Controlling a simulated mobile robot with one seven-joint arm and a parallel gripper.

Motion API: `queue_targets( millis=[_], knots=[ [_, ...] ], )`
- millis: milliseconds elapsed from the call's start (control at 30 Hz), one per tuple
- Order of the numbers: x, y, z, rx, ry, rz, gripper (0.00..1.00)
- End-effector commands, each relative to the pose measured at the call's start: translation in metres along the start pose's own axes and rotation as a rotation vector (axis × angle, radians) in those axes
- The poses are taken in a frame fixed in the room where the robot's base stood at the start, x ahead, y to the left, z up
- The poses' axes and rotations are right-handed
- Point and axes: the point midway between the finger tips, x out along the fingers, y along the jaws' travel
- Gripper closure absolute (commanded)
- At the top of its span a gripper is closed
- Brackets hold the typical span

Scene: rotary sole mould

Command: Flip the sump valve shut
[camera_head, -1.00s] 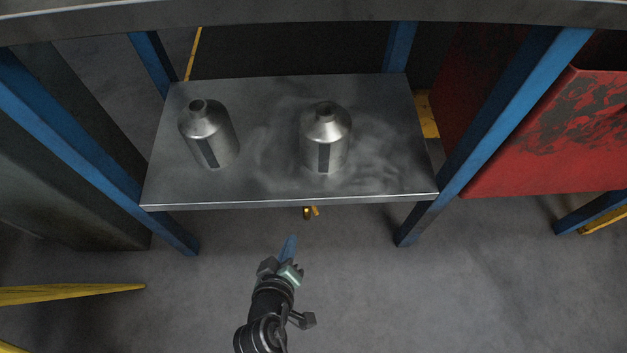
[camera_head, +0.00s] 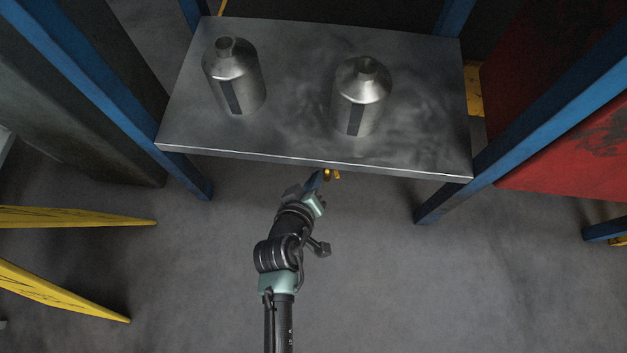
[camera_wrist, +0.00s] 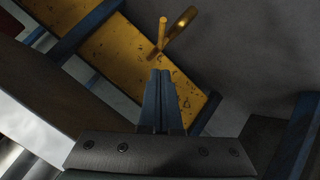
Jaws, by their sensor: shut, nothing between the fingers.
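The sump valve (camera_head: 331,174) is a small brass and yellow fitting below the front edge of the metal shelf. In the wrist view its brass body (camera_wrist: 184,27) slants to the upper right, with a thin yellow lever (camera_wrist: 162,34) beside it. My gripper (camera_head: 317,179) is at the shelf's front edge, just left of the valve. In the wrist view its blue fingers (camera_wrist: 160,76) are together and empty, their tips just short of the valve with a small gap in the picture. The shelf hides part of the valve in the head view.
The metal shelf (camera_head: 290,148) carries two steel bottles, one at left (camera_head: 235,80) and one at right (camera_head: 361,98). Blue legs (camera_head: 447,200) stand at its corners. A red panel (camera_head: 560,130) is at right, yellow bars (camera_head: 75,217) at left. The floor in front is clear.

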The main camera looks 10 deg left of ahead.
Motion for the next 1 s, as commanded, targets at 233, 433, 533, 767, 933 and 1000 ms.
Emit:
queue_targets(
  millis=[233,433,533,767,933,1000],
  knots=[
    [0.055,-0.002,0.004,0.001,0.001,0.003,1.00],
    [0.076,-0.002,0.019,0.002,-0.002,0.001,1.00],
    [0.082,-0.002,0.025,0.001,-0.001,0.001,1.00],
    [0.086,0.000,0.029,0.001,0.000,0.001,1.00],
    [0.085,0.001,0.029,0.001,0.000,0.001,1.00],
    [0.085,0.001,0.029,0.001,0.000,0.001,1.00]
  ],
)
